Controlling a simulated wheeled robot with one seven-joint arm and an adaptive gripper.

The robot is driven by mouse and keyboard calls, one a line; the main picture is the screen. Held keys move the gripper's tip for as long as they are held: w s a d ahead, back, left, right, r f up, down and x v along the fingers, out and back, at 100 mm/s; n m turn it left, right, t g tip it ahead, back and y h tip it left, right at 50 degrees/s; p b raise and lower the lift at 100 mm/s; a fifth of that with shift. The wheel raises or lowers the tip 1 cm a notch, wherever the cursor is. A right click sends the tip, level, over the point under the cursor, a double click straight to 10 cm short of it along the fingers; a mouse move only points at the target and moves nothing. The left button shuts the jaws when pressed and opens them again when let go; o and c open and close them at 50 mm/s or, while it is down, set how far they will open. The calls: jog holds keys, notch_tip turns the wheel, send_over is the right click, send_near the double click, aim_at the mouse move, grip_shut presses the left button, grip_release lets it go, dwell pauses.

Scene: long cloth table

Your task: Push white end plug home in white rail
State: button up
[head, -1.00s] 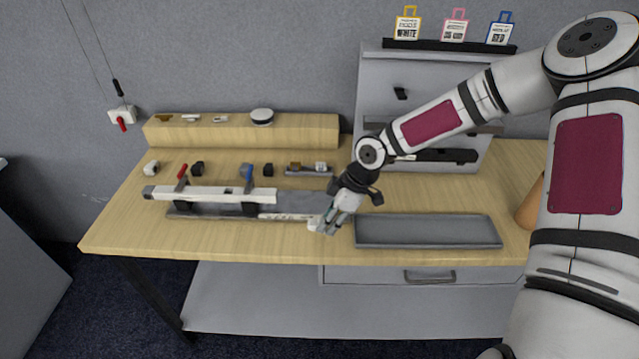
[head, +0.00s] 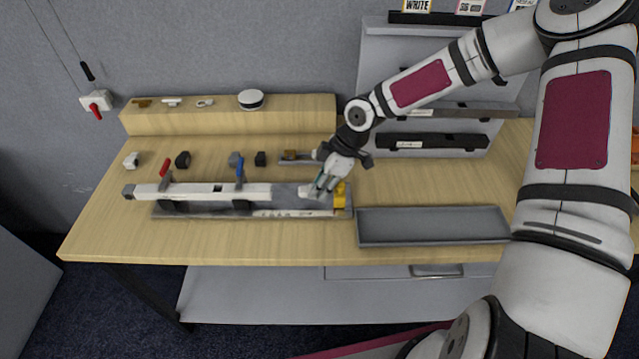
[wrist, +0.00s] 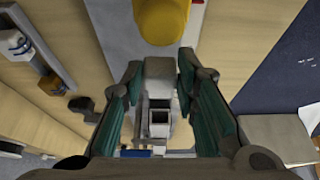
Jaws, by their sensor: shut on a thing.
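My gripper (head: 318,190) is at the fixture's right part, shut on the white end plug (head: 305,191). The plug is just right of the rail's right end, with a visible gap between them. In the wrist view, the plug (wrist: 159,70) sits between the teal fingers, and the rail's square hollow end (wrist: 160,117) shows beyond it, roughly in line. The fingers partly hide the plug.
A yellow block (head: 340,196) stands at the fixture's right end, close to my gripper. A red lever (head: 164,169) and a blue lever (head: 239,169) rise behind the rail. An empty grey tray (head: 430,226) lies to the right. Small dark parts sit behind.

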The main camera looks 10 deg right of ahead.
aim_at(301, 190)
jog(key=shift+w+a+b, duration=0.15)
jog(key=shift+w+a, duration=0.05)
jog(key=shift+a, duration=0.75)
jog(key=shift+w+a+b, duration=0.15)
jog(key=shift+a, duration=0.75)
jog(key=shift+w+a+b, duration=0.15)
jog(key=shift+w+a, duration=0.05)
jog(key=shift+a, duration=0.75)
jog(key=shift+w+a+b, duration=0.15)
jog(key=shift+w+a, duration=0.05)
jog(key=shift+a, duration=0.7)
jog(key=shift+w+a+b, duration=0.15)
jog(key=shift+a, duration=0.75)
jog(key=o, duration=1)
jog(key=shift+a, duration=0.1)
jog(key=shift+r, duration=0.1)
jog(key=v, duration=1.2)
jog(key=shift+s, duration=0.1)
